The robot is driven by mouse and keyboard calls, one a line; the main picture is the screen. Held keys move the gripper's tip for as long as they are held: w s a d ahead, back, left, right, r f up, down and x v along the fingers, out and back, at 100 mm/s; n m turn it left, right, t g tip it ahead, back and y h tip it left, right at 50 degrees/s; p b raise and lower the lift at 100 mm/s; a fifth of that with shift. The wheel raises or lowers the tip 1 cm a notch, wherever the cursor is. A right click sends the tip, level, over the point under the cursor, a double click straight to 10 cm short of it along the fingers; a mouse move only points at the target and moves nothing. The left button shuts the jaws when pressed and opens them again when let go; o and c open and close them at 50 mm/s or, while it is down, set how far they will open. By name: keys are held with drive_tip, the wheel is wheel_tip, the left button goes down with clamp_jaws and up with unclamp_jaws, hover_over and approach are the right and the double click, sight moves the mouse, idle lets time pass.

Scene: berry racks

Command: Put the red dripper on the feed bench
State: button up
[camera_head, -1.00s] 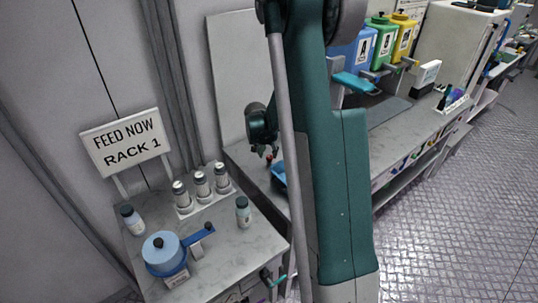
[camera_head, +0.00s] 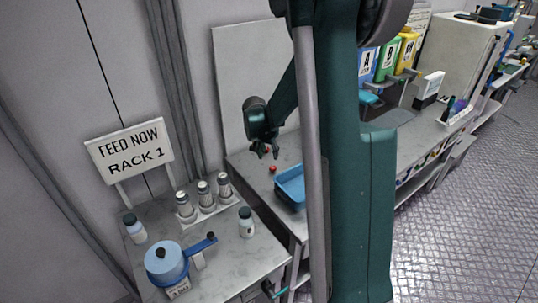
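A small red item (camera_head: 272,169), perhaps the red dripper, shows on the grey bench (camera_head: 246,166) behind the blue tray. Its shape is too small to make out. My gripper (camera_head: 267,153) hangs above that bench, just above and left of the red item in the picture, pointing down. A second speck of red shows at its fingers; I cannot tell whether it is held. The near-left bench (camera_head: 219,262) has a sign (camera_head: 130,150) reading FEED NOW RACK 1 and may be the feed bench.
The blue tray (camera_head: 286,191) is partly hidden by my arm. The near-left bench holds a blue pot (camera_head: 166,262), three bottles in a holder (camera_head: 205,196) and two separate bottles (camera_head: 246,222) (camera_head: 134,228). Coloured canisters (camera_head: 388,58) stand farther right.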

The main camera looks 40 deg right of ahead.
drive_tip(key=shift+a+r, duration=0.1)
idle(0.6)
drive_tip(key=s+a+r+n+t+y, duration=0.1)
drive_tip(key=s+a+r+n, duration=0.2)
drive_tip(key=s+a+r, duration=0.45)
drive_tip(key=s+a+r+n+t+y, duration=0.1)
drive_tip(key=s+a+r+n, duration=0.3)
drive_tip(key=a+r, duration=0.55)
drive_tip(key=s+a+n+t+y, duration=0.2)
drive_tip(key=s+a+n, duration=0.3)
drive_tip(key=s+a, duration=1.1)
drive_tip(key=s+r, duration=0.1)
drive_tip(key=s, duration=0.3)
drive_tip(key=shift+s+a+t, duration=0.15)
drive_tip(key=shift+a+t, duration=0.15)
drive_tip(key=shift+t, duration=0.1)
